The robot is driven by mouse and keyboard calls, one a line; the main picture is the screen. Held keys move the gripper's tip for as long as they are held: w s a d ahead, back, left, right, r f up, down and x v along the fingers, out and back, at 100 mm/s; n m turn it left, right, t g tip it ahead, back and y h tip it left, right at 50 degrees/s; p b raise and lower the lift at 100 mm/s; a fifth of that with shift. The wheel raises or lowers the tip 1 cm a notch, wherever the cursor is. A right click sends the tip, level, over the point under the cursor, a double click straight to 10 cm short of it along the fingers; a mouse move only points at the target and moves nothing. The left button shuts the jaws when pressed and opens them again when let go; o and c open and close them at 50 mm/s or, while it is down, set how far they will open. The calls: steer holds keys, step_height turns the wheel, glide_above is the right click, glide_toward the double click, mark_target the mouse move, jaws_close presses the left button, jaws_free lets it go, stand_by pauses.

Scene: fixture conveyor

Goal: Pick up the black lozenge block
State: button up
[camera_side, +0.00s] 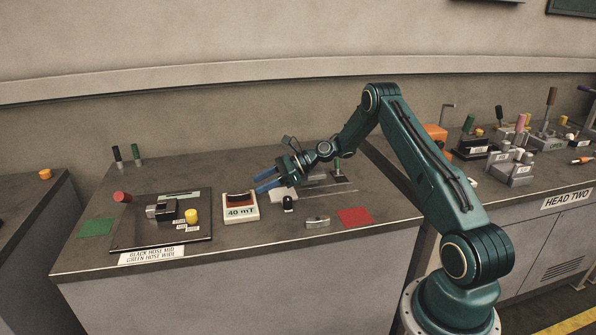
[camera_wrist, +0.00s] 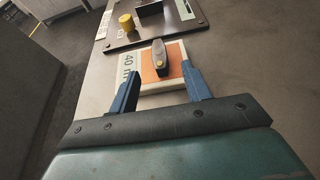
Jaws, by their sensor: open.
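A dark elongated block with rounded ends, which looks like the black lozenge block (camera_side: 240,195), lies on the orange top of a white pad marked "40 mT" (camera_side: 241,212). In the wrist view the block (camera_wrist: 159,56) looks dark grey with a small yellow-orange spot at its near end, on the pad's orange face (camera_wrist: 176,57). My gripper (camera_side: 256,184) has two blue fingers, apart and empty. It hangs above and to the right of the pad in the side view. In the wrist view the gripper (camera_wrist: 160,70) has the block ahead, between the lines of its fingers.
A dark plate (camera_side: 150,236) with a clamp, a yellow knob (camera_side: 191,216) and a red-ended rod stands left of the pad. A small black piece (camera_side: 288,203), a grey metal block (camera_side: 316,222) and a red mat (camera_side: 355,217) lie right. A green mat (camera_side: 97,227) lies far left.

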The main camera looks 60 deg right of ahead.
mark_target(244, 192)
steer(key=shift+x, duration=0.8)
steer(key=shift+w+a, duration=0.1)
steer(key=shift+x, duration=2.45)
steer(key=shift+f, duration=0.1)
steer(key=shift+c, duration=0.2)
jaws_close()
